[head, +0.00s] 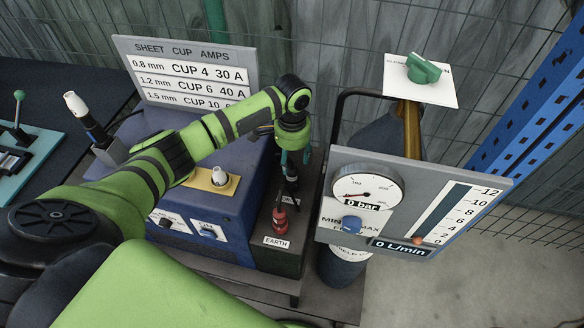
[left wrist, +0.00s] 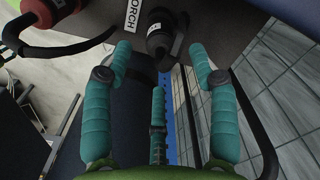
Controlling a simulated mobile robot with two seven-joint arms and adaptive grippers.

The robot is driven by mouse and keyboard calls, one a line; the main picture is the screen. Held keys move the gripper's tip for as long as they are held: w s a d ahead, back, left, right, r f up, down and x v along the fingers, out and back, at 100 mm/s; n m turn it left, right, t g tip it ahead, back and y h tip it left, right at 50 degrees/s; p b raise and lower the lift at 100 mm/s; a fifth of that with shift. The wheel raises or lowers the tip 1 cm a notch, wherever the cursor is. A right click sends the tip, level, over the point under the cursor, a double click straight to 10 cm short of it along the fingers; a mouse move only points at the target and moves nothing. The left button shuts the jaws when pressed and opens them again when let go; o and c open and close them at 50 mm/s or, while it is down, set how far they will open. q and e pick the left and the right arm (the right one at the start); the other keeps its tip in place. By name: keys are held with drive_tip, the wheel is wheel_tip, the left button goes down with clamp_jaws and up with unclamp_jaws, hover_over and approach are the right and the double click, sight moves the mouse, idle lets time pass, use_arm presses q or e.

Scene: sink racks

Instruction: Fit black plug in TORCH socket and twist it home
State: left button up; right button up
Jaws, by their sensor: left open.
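The black plug (left wrist: 160,38), with a white mark on its side, stands at the grey panel beside the TORCH label (left wrist: 132,14) in the left wrist view. It looks to be at the socket, whose opening is hidden behind it; I cannot tell how far in it sits or how it is turned. My left gripper (left wrist: 160,62) has its teal fingers spread, with the plug between and just beyond the tips, apart from them. In the head view the left gripper (head: 293,158) points down over the dark socket panel (head: 287,262), covering much of the torch area. My right gripper is not in view.
A red plug (left wrist: 48,12) with a black cable sits by the EARTH label (head: 277,242); it shows in the head view (head: 280,218). The blue machine (head: 240,205) stands left of the panel. A gauge board (head: 410,205) and bottle stand close on the right.

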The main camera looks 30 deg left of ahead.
use_arm(q)
wheel_tip(320, 180, up, 5)
drive_tip(key=shift+r, duration=0.1)
idle(0.7)
